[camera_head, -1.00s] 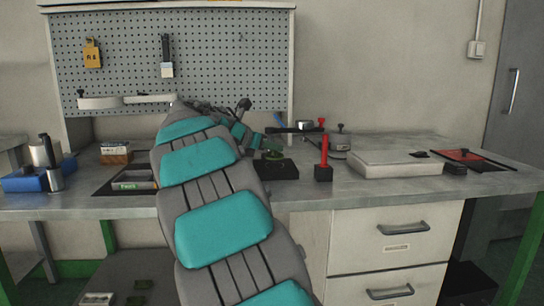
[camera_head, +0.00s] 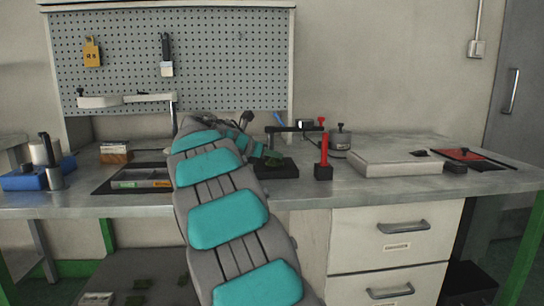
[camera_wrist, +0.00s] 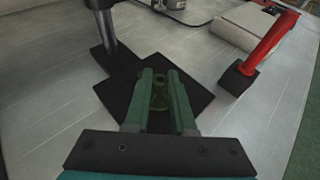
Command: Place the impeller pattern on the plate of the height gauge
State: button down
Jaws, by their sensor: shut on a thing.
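The impeller pattern is a small green waxy piece; in the wrist view (camera_wrist: 160,88) it sits between my fingertips. My gripper (camera_wrist: 160,80) is shut on it, above or at the black plate (camera_wrist: 195,99) of the height gauge; I cannot tell whether the piece touches the plate. In the head view the green piece (camera_head: 273,159) shows small over the black plate (camera_head: 282,172), with my gripper (camera_head: 264,153) coming in from the left.
A red upright on a black block (camera_head: 323,160) stands close to the right of the plate. Behind are a grey round pot (camera_head: 341,141) and, further right, a pale flat slab (camera_head: 395,164). A dark tray (camera_head: 135,184) lies left. The front bench strip is clear.

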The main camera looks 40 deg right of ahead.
jog(key=c, duration=0.8)
grip_release()
jog(key=shift+f, duration=0.15)
jog(key=shift+o, duration=0.2)
jog(key=v, duration=1.2)
